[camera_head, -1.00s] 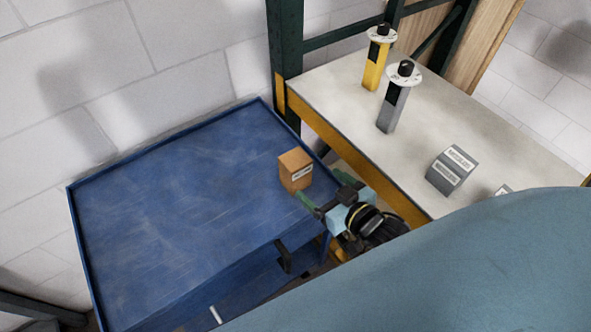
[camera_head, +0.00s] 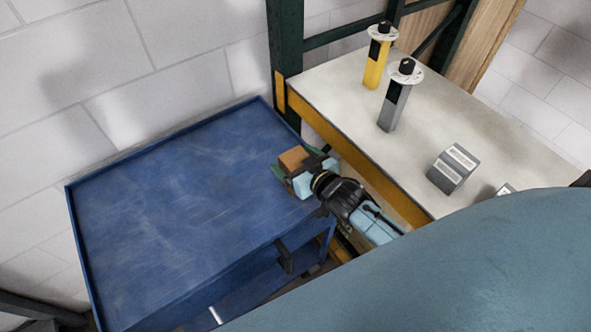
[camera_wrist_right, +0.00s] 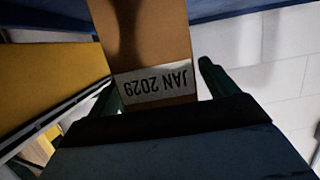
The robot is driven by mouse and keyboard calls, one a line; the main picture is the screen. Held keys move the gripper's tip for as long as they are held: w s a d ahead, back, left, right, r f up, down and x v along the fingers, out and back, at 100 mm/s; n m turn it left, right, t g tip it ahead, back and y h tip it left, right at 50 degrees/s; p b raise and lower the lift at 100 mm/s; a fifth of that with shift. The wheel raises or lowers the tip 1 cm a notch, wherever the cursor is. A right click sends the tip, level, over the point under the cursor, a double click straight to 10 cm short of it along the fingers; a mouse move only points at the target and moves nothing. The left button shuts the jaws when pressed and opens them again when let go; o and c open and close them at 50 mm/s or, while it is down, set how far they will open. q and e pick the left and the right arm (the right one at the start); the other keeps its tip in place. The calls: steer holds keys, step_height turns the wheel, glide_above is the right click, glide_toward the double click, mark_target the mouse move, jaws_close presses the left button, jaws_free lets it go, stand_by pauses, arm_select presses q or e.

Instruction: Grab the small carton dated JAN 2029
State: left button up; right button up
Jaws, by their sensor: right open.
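The small brown carton (camera_head: 292,158) stands on the blue cart top near its right edge. In the right wrist view the carton (camera_wrist_right: 150,40) fills the upper middle, and its white label reads JAN 2029, upside down. My right gripper (camera_head: 285,171) is at the carton, its open fingers reaching to either side of it. In the right wrist view a green finger (camera_wrist_right: 212,72) shows to the right of the carton with a gap; the other finger is mostly hidden at the left. My left gripper is not in view.
The blue cart (camera_head: 170,205) has a raised rim and is otherwise clear. A pale table (camera_head: 440,120) with a yellow edge stands to the right, holding a grey labelled box (camera_head: 453,168), a yellow post (camera_head: 376,62) and a grey post (camera_head: 393,105). My arm covers the lower right.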

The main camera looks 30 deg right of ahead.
steer(key=c, duration=1.2)
steer(key=shift+c, duration=0.3)
steer(key=shift+r, duration=0.1)
